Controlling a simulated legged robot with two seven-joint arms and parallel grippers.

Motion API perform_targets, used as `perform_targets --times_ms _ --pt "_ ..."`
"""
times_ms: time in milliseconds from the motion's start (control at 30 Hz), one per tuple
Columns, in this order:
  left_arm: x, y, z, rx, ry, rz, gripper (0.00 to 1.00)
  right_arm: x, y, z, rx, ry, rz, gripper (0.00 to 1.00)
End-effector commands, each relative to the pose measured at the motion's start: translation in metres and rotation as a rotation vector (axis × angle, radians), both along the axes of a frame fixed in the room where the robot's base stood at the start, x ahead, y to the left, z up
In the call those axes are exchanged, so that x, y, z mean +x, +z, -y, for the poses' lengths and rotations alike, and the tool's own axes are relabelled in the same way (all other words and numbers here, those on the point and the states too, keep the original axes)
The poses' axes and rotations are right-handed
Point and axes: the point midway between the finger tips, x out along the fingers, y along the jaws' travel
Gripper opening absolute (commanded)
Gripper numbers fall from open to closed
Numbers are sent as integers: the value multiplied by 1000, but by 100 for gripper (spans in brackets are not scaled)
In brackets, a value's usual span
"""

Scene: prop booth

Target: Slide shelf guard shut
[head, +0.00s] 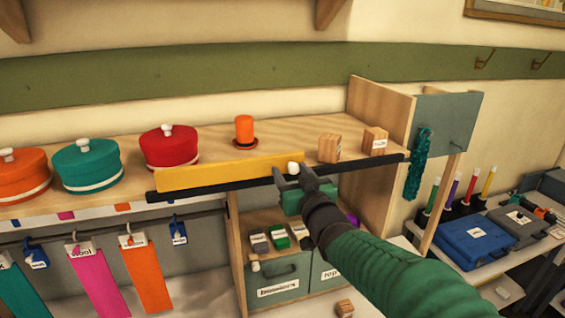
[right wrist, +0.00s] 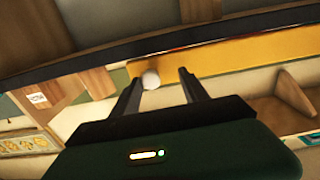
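The yellow shelf guard (head: 222,174) sits on a black rail (head: 370,162) along the shelf's front edge. It covers roughly the left and middle stretch, and the rail's right stretch is bare. A white knob (head: 293,168) is at the guard's right end. My right gripper (head: 291,172) is at the knob. In the right wrist view the knob (right wrist: 150,80) lies between the two spread fingertips (right wrist: 158,82), nearer the left finger, with a gap to the right one. The guard (right wrist: 235,55) shows behind them. My left gripper is not in view.
On the shelf (head: 215,150) stand round boxes, including a red one (head: 168,147), a small orange hat (head: 244,132) and two wooden blocks (head: 330,148). A teal tassel (head: 418,165) hangs by the rail's right end. Cubbies and hanging ribbons are below.

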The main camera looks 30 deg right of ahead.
Motion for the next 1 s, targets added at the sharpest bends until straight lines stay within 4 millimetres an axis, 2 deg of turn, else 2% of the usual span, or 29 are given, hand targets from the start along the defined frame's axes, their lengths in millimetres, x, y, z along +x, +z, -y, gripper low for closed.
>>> perform_targets --times_ms 233,267,600,1000 --pt "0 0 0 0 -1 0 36 0 -1 1 1 3 -1 47" --pt "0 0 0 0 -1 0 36 0 -1 0 1 3 -1 45" --pt "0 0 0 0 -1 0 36 2 -1 -3 -1 3 -2 0" --pt "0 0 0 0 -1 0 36 3 -1 -2 -2 7 -1 0"
